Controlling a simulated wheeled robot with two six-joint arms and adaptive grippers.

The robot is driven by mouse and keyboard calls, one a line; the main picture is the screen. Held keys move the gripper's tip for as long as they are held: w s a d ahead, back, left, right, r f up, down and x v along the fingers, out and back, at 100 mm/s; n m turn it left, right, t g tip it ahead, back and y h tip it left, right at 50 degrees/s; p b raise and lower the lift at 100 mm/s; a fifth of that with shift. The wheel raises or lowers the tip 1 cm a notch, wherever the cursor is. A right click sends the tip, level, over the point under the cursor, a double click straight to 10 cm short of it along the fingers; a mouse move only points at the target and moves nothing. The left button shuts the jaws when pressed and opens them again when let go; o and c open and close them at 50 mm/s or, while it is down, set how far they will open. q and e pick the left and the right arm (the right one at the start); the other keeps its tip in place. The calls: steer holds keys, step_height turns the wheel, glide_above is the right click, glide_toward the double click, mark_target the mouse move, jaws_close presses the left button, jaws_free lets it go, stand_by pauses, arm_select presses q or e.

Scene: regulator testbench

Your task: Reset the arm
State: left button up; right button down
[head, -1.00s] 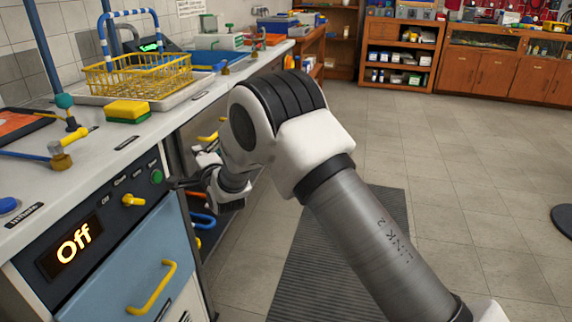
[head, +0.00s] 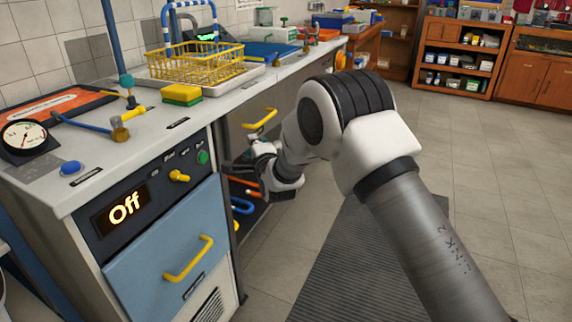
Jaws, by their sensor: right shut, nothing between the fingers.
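My right arm reaches in from the lower right, with its elbow in the middle of the head view. My right gripper (head: 240,166) is beside the bench front, just right of the control panel (head: 150,195). It is shut and empty, partly hidden by its own wrist. The panel has a display (head: 125,207) reading "Off", a yellow knob (head: 179,176) and a green button (head: 203,157). My left gripper is not in view.
The bench top holds a pressure gauge (head: 24,138), a blue button (head: 70,168), a sponge (head: 181,95) and a yellow wire basket (head: 196,65). A blue drawer (head: 160,250) with a yellow handle is below the panel. Open floor (head: 490,190) lies to the right.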

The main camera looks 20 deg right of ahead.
steer(key=s+p, duration=0.1)
steer(key=s, duration=0.9)
steer(key=s+d+f+g, duration=0.1)
steer(key=s+f+g, duration=0.15)
steer(key=f, duration=0.65)
steer(key=s+f+g, duration=0.2)
steer(key=s+f, duration=0.2)
steer(key=f, duration=0.5)
steer(key=s+f+n+g+y, duration=0.1)
steer(key=s+f+n+g, duration=0.3)
steer(key=s+f, duration=0.65)
steer(key=s+f+n+g, duration=0.45)
steer(key=s+f, duration=0.25)
steer(key=s, duration=0.6)
steer(key=s+n+g, duration=0.5)
steer(key=s+n, duration=0.4)
steer(key=s, duration=0.4)
arm_select(q)
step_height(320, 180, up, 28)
steer(key=p, duration=2.6)
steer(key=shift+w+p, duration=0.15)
steer(key=shift+p, duration=0.2)
arm_select(e)
step_height(320, 180, up, 26)
steer(key=n, duration=0.1)
steer(key=shift+a+y, duration=0.3)
